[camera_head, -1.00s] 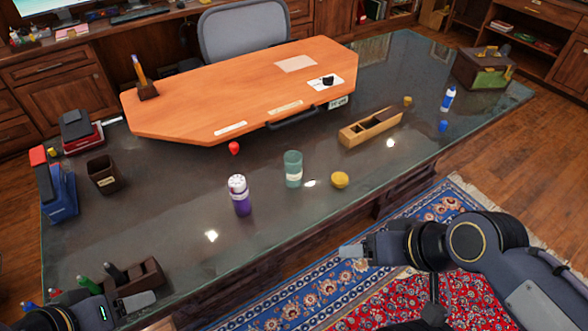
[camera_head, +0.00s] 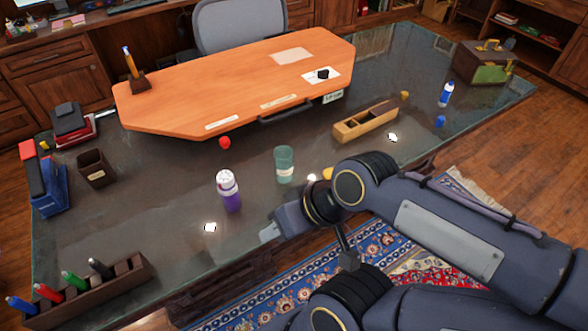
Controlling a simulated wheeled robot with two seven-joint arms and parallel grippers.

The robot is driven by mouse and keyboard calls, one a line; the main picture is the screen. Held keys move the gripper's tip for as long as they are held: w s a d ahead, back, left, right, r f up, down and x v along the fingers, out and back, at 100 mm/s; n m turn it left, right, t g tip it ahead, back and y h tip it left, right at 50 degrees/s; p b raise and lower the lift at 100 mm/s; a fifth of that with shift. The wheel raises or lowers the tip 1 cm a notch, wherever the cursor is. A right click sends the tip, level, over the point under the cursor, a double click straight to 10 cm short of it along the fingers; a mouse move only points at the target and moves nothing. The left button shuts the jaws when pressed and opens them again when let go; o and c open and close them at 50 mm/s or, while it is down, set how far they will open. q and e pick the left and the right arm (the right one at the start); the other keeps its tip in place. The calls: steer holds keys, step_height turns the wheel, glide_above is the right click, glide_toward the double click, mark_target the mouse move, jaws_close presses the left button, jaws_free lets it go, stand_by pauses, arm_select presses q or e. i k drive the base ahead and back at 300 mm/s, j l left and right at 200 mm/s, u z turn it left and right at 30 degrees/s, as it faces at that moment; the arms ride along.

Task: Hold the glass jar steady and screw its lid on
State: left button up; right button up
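A greenish glass jar (camera_head: 284,165) with a pale label stands upright on the dark desk top, near the middle. Its top shows no lid. A yellow round lid (camera_head: 327,174) lies to its right, mostly hidden behind my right arm. My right gripper (camera_head: 270,232) is over the front edge of the desk, in front of the jar and apart from it. It is seen nearly edge-on, so its finger gap does not show. My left gripper is out of view.
A wooden box (camera_head: 366,122) sits to the right. A pen rack (camera_head: 93,290) fills the front-left corner.

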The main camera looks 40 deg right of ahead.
mark_target(283, 154)
steer(key=l+u, duration=0.3)
steer(key=k+l+u, duration=0.25)
steer(key=l, duration=0.15)
steer(key=l+u, duration=0.3)
steer(key=k+l+u, duration=0.45)
steer(key=k+l, duration=0.5)
steer(key=l, duration=0.15)
steer(key=k+l+u, duration=0.1)
steer(key=k+l, duration=0.55)
steer(key=i+l, duration=0.15)
steer(key=i, duration=0.3)
